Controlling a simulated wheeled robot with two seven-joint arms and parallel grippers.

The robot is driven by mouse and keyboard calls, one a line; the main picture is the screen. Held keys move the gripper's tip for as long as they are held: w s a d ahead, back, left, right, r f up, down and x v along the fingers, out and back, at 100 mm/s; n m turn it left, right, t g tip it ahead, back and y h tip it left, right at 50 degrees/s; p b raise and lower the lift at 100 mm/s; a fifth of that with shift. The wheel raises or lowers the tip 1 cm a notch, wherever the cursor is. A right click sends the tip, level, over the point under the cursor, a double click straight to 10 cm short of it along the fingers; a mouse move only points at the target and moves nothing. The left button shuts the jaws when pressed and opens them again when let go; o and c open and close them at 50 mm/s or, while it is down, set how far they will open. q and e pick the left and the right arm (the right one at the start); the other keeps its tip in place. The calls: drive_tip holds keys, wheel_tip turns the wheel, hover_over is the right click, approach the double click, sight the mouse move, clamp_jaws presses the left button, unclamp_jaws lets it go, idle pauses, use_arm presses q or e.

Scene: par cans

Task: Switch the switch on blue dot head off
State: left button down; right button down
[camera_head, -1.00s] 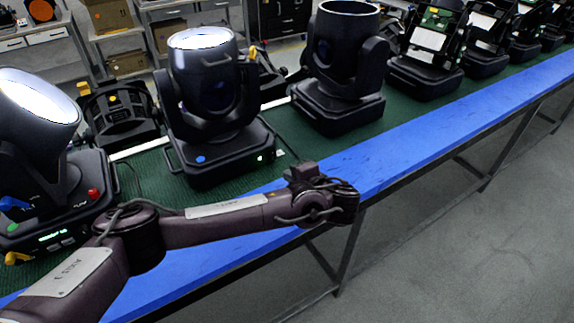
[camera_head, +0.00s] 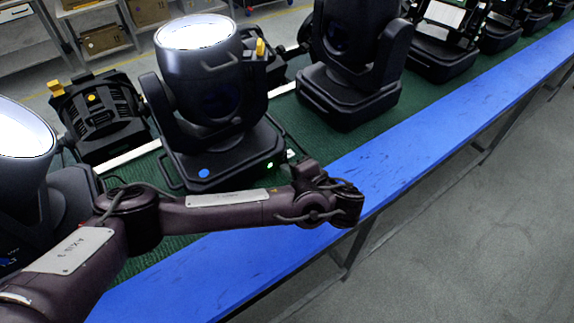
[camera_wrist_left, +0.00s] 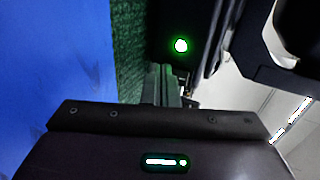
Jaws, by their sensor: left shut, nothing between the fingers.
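The blue dot head (camera_head: 200,85) is a black moving-head light with a bright lens tilted up. Its blue dot (camera_head: 204,173) is on the front of its base. A small green-lit switch (camera_head: 270,165) shows on the base's right side; a green light there also shows in the left wrist view (camera_wrist_left: 180,45). My left gripper (camera_head: 294,160) is just right of that side, its tips small and partly hidden by my wrist. In the left wrist view its fingers (camera_wrist_left: 168,84) are shut and empty, pointing towards the panel just below the light. I cannot tell whether they touch. My right gripper is out of view.
Another head (camera_head: 355,60) stands to the right, and a bright-lensed one (camera_head: 22,130) at the left edge. A black fixture (camera_head: 100,115) with yellow knobs stands behind. The bench has a green mat and a clear blue front strip (camera_head: 400,170). Grey floor is open at right.

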use_arm(q)
drive_tip(key=shift+s+d, duration=0.1)
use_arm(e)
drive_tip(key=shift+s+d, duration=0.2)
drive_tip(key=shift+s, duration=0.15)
use_arm(q)
drive_tip(key=shift+w+f+b, duration=0.2)
drive_tip(key=shift+b, duration=0.15)
drive_tip(key=shift+s+r, duration=0.3)
drive_tip(key=shift+s, duration=0.05)
drive_tip(key=shift+w+r+p, duration=0.2)
drive_tip(key=shift+w+p, duration=0.1)
drive_tip(key=shift+w, duration=0.05)
drive_tip(key=shift+r, duration=0.2)
drive_tip(key=shift+s+r, duration=0.15)
drive_tip(key=shift+r, duration=0.2)
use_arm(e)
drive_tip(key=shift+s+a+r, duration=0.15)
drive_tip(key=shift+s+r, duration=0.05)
